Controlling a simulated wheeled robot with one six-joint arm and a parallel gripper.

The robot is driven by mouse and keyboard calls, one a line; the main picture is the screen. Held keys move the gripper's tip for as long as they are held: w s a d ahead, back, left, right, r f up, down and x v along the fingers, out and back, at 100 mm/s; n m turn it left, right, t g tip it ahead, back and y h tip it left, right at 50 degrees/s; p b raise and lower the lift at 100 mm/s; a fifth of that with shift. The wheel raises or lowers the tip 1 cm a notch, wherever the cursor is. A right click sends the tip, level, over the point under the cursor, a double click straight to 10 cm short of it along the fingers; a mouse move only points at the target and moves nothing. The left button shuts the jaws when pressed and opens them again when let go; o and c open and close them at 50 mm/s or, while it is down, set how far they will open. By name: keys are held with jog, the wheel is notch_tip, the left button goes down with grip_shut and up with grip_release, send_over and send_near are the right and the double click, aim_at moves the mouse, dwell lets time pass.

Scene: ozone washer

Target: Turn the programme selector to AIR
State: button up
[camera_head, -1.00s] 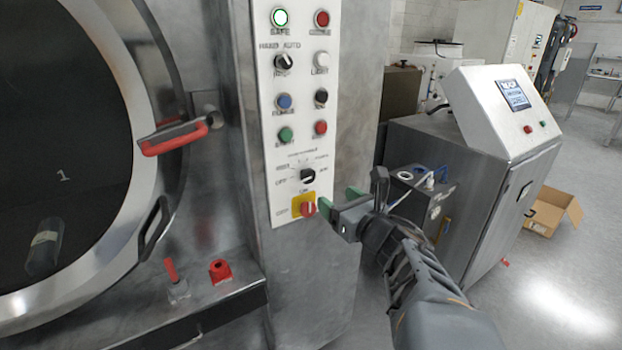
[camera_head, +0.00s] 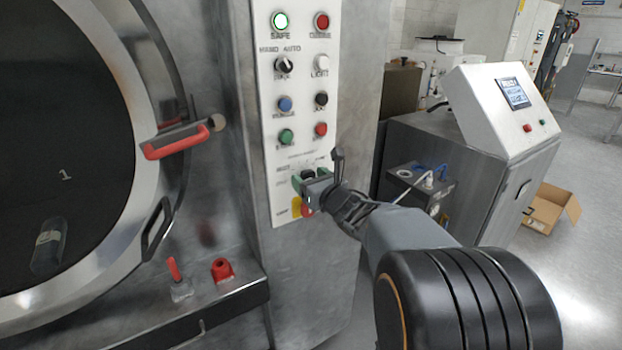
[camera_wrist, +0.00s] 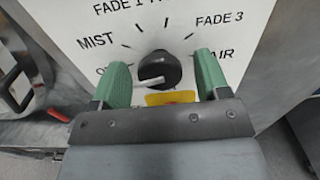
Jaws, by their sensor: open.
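The programme selector (camera_wrist: 158,70) is a round black knob on the white panel. In the wrist view its white pointer line points left and slightly down, toward a partly hidden label beginning with "O". MIST, FADE 1, FADE 3 and the AIR label (camera_wrist: 222,53) stand around it, AIR on the right. My gripper (camera_wrist: 162,76) is open, with one green finger on each side of the knob and visible gaps to it. In the head view my gripper (camera_head: 310,178) covers much of the selector and its labels.
A red switch on a yellow plate (camera_head: 297,207) sits just below the selector. Buttons and a HAND/AUTO switch (camera_head: 284,64) are above. The round door (camera_head: 70,140) with its red handle (camera_head: 176,140) is left. A steel cabinet with a screen (camera_head: 500,110) stands right.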

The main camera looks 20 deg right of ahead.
jog(key=c, duration=0.9)
jog(key=shift+f+b, duration=0.1)
jog(key=shift+b, duration=0.2)
